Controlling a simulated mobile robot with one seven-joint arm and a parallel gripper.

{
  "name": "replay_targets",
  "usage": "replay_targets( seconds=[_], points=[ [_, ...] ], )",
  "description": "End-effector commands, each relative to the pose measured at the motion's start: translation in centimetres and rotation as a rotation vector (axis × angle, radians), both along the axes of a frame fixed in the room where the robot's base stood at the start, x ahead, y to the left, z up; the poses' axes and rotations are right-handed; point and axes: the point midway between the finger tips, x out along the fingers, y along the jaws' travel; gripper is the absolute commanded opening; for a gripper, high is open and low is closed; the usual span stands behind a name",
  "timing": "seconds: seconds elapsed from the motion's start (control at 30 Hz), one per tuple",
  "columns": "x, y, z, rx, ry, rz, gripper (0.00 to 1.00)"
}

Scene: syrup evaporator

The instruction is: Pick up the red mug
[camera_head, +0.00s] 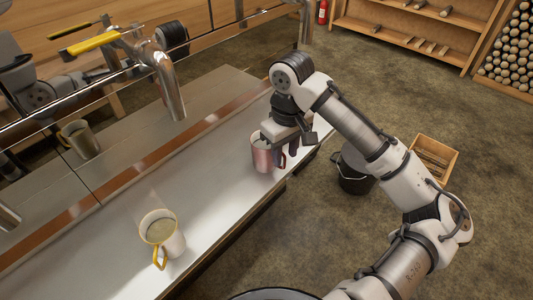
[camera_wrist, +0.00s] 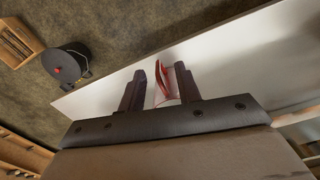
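The red mug (camera_head: 262,157) stands upright on the long metal counter (camera_head: 215,185), with its handle toward the counter's right edge. In the wrist view a red curved part of the mug (camera_wrist: 184,80) shows between the fingers, close to the right one. My gripper (camera_head: 279,145) is lowered over the mug from above, its fingers pointing down at the handle side. The wrist view shows my gripper (camera_wrist: 162,88) with its two dark fingers apart. Whether either finger touches the mug is hard to tell, and much of the mug is hidden there.
A white mug with a yellow handle (camera_head: 163,238) stands nearer on the counter. A metal tap (camera_head: 165,80) rises along the evaporator's left side. A black pot (camera_head: 355,170) and a wooden crate (camera_head: 434,160) stand on the floor to the right.

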Motion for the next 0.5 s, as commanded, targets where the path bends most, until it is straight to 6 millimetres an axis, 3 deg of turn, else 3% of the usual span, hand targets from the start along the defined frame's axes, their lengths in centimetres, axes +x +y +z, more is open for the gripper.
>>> replay_targets(
  seconds=[0.27, 0.5],
  points=[
    [0.1, 0.1, -2.2, 0.002, 0.002, 0.001, 0.34],
    [0.4, 0.0, -5.5, 0.000, 0.001, 0.000, 0.34]
  ],
)
